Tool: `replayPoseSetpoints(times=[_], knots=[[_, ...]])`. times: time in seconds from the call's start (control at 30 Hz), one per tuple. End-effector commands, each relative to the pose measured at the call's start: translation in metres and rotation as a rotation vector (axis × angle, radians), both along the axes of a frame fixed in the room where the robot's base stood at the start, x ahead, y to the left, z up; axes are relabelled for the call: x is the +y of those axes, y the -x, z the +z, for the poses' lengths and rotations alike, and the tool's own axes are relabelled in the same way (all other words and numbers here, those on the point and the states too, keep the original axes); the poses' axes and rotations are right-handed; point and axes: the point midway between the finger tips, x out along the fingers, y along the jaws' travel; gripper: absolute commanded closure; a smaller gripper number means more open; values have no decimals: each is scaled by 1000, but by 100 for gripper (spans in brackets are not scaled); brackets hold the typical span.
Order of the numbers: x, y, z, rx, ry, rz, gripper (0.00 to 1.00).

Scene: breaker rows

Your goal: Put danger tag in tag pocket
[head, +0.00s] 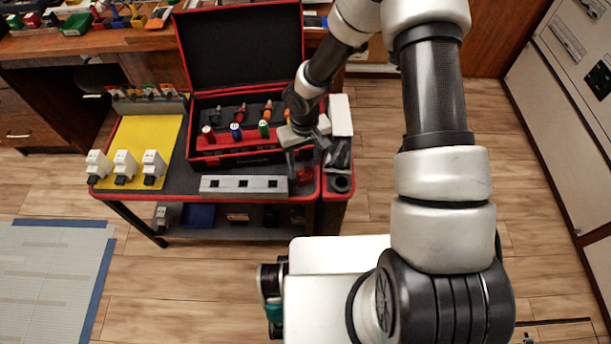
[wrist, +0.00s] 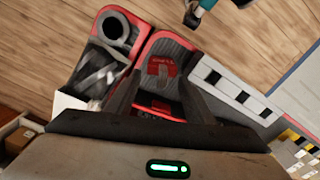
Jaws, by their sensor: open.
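A small red tag with faint lettering, likely the danger tag (wrist: 160,68), lies on the dark cart top near its rounded front right corner. In the head view it shows as a red patch (head: 303,175) partly hidden by my gripper (head: 301,155). In the wrist view my gripper (wrist: 160,82) is open, its dark fingers on either side of the tag area. Nothing is seen held. Another red part (wrist: 158,108) shows between the fingers, partly hidden. I cannot clearly make out the tag pocket.
An open toolbox (head: 240,158) stands behind. A grey strip with square openings (head: 243,185) lies left of the gripper. White breakers (head: 124,165) stand on a yellow mat (head: 150,137). A red-edged side shelf with a ring (head: 342,184) and white panel (head: 341,115) is right.

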Motion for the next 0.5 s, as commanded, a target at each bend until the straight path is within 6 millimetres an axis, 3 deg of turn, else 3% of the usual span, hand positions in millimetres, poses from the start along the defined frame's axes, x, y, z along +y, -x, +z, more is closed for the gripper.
replayPoseSetpoints(times=[0.23, 0.5], knots=[[1, 2, -40, 3, 0, 0, 52], [1, 1, -46, 1, 0, 0, 52]])
